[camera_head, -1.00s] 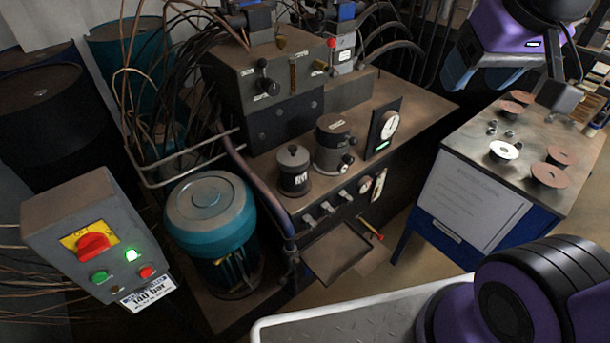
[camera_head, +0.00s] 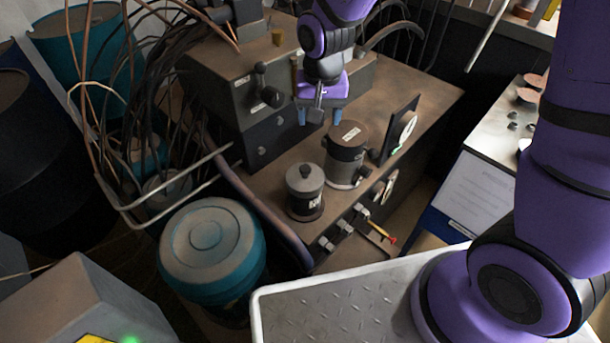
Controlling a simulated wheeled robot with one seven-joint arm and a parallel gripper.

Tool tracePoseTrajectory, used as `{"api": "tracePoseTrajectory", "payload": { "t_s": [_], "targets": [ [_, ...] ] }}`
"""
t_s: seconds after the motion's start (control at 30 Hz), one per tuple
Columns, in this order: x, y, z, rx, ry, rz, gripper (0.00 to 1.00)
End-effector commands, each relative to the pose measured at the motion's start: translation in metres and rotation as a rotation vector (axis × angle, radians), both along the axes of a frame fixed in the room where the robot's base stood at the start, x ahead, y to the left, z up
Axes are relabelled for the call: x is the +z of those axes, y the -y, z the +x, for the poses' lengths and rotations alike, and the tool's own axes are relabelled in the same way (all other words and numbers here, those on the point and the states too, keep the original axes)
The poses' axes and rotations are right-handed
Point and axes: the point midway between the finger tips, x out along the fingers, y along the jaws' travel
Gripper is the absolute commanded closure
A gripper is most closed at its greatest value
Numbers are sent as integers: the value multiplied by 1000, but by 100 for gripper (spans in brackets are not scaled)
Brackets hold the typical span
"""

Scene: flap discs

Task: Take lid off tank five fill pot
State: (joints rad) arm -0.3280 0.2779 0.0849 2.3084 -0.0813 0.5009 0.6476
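A small dark pot (camera_head: 306,204) with a pale lid (camera_head: 305,176) and a black knob on top stands near the front edge of the machine's top. The lid sits on the pot. A larger dark pot (camera_head: 347,160) with a label on its flat top stands behind and to the right. The writing on both is too small to read, so I cannot tell which is the tank five fill pot. My gripper (camera_head: 320,116) hangs fingers down above and behind the two pots. Its blue fingertips are apart with nothing seen between them.
A grey valve block (camera_head: 215,88) with levers rises behind left. The machine's top is clear at right.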

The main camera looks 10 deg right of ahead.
Motion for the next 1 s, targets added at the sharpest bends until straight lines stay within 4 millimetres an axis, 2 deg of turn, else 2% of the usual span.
{"api": "tracePoseTrajectory", "payload": {
  "t_s": [0.03, 0.1, 0.2, 0.37, 0.7, 1.0],
  "targets": [
    [-16, -8, 1, -2, -19, -3, 37],
    [-31, -16, 1, -9, -34, -5, 37],
    [-47, -24, 1, -17, -49, -7, 37],
    [-62, -30, 1, -23, -60, -8, 37],
    [-106, -30, 0, -23, -61, -9, 37],
    [-125, -30, 0, -25, -62, -9, 37]
  ]
}}
